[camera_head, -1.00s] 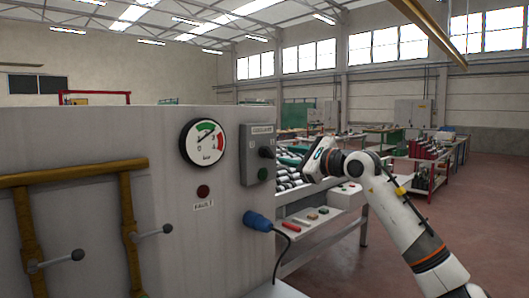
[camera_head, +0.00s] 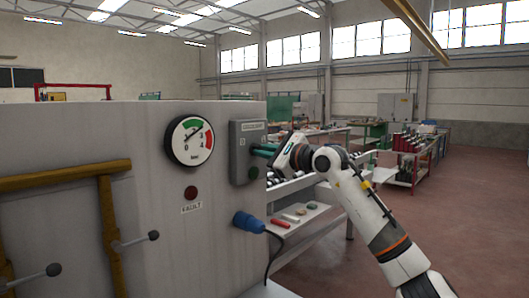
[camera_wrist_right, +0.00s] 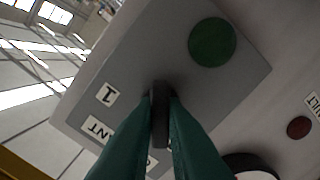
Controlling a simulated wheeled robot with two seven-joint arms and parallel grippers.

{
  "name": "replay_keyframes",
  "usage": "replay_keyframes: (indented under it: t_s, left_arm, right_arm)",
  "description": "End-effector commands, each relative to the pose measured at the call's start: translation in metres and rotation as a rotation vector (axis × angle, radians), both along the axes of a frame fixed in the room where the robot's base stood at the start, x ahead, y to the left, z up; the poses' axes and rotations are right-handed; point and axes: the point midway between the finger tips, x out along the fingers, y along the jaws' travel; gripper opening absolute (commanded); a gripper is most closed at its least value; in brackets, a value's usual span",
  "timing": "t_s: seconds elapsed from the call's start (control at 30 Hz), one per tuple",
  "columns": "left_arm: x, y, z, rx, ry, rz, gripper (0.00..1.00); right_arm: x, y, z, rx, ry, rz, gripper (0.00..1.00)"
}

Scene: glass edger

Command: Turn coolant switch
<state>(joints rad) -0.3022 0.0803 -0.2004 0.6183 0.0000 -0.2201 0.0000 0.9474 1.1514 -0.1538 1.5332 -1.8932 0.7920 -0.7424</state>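The grey coolant switch box (camera_head: 247,135) is on the light grey machine panel, with a label at its top and a green round button or lamp (camera_head: 253,173) low on it. In the right wrist view the black switch knob (camera_wrist_right: 160,125) stands out from the box, with the green round part (camera_wrist_right: 212,42) above right and a "1" label (camera_wrist_right: 106,94) to the left. My right gripper (camera_head: 262,151) is at the box. Its teal fingers (camera_wrist_right: 160,100) lie close along both sides of the knob and appear shut on it. My left gripper is not in view.
A pressure gauge (camera_head: 189,140), a red fault lamp (camera_head: 191,193) and a blue plug (camera_head: 248,222) with a cable are near the box. Brown pipes (camera_head: 65,175) with lever handles are at the left. A workbench stands behind my right arm. Open floor lies at the right.

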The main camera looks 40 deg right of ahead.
Motion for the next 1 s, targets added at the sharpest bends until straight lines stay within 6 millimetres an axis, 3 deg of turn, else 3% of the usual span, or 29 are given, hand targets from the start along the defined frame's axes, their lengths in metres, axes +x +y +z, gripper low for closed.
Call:
replay_keyframes:
  t_s: [0.47, 1.0]
  left_arm:
    - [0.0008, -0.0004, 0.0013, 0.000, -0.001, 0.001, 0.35]
    - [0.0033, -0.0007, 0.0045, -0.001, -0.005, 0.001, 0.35]
  right_arm:
    - [0.0000, -0.0005, 0.0003, 0.100, 0.009, -0.001, 0.00]
    - [0.0002, -0.0005, 0.0000, 0.572, 0.049, 0.000, 0.00]
